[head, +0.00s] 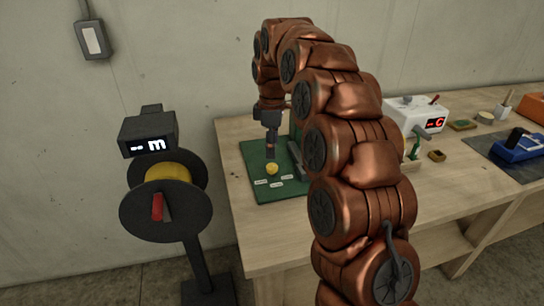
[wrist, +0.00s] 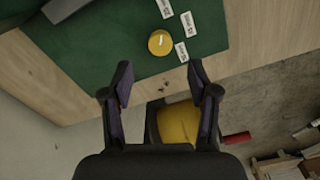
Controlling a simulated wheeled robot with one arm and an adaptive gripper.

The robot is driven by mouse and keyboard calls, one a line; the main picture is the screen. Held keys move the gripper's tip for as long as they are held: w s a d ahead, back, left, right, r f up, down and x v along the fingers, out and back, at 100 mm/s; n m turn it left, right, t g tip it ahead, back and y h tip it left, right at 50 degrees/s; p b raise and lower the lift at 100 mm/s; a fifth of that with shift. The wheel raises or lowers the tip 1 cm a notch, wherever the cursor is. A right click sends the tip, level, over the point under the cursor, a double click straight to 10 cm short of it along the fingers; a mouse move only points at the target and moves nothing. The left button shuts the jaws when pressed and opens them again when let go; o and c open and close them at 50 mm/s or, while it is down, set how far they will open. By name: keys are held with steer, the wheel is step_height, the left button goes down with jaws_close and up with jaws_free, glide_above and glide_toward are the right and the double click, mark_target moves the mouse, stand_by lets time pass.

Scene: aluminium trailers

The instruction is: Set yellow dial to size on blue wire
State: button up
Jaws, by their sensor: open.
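The yellow dial (head: 272,169) sits on a green board (head: 262,188) at the left end of the wooden bench. In the wrist view the dial (wrist: 160,43) is a round knob with a short white mark. Small white labels (wrist: 189,24) lie around one side of it; their print is too small to read. My gripper (head: 271,153) is above the board, close to the dial. In the wrist view my gripper (wrist: 163,82) is open and empty, its fingers apart, with the dial beyond the tips. I cannot make out a blue wire.
A yellow spool (head: 170,172) on a black stand with a display (head: 148,146) stands left of the bench. A grey block lies on the board by my arm. A white box (head: 410,112) with a red display and a blue tool (head: 516,147) are further right.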

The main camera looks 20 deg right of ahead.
mark_target(272, 168)
step_height(272, 168, up, 5)
steer(key=shift+r, duration=0.2)
stand_by(0.5)
steer(key=s+a+m+p, duration=0.1)
steer(key=s+m, duration=0.5)
steer(key=s, duration=1.4)
steer(key=s+f+m+g, duration=0.1)
steer(key=s+f+m, duration=0.2)
steer(key=s, duration=0.8)
steer(key=s+f+m, duration=0.4)
steer(key=s+f, duration=0.1)
steer(key=s, duration=0.7)
steer(key=shift+d+f+m+g+p, duration=0.15)
steer(key=shift+d+m+g+p, duration=0.15)
steer(key=shift+d+g+p, duration=0.15)
